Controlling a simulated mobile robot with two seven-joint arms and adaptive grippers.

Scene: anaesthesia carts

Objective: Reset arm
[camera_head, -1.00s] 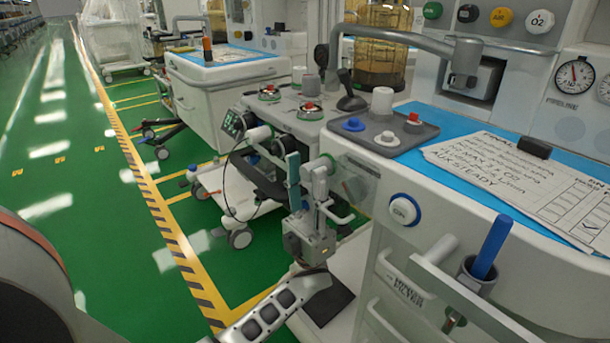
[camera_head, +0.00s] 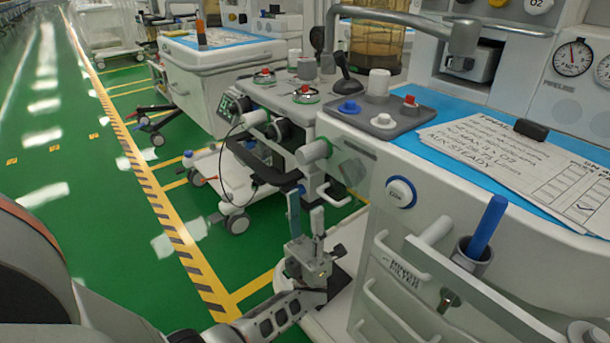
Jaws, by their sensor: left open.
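My left arm comes in from the lower left. Its gripper (camera_head: 305,212) points up, with its two fingers apart and nothing between them. It is in front of the left side of the near anaesthesia cart (camera_head: 345,128), below the grey round knob (camera_head: 314,151) and the black handle (camera_head: 262,166). The finger on the left looks bluish, the one on the right pale grey. I cannot tell whether a fingertip touches the black handle. My right gripper is not in view.
The near cart carries a blue mat with a paper checklist (camera_head: 500,150), a blue-rimmed button (camera_head: 400,192) and a cup (camera_head: 472,255) holding a blue stick (camera_head: 488,224). A second cart (camera_head: 215,80) stands farther back. Open green floor (camera_head: 90,215) lies to the left.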

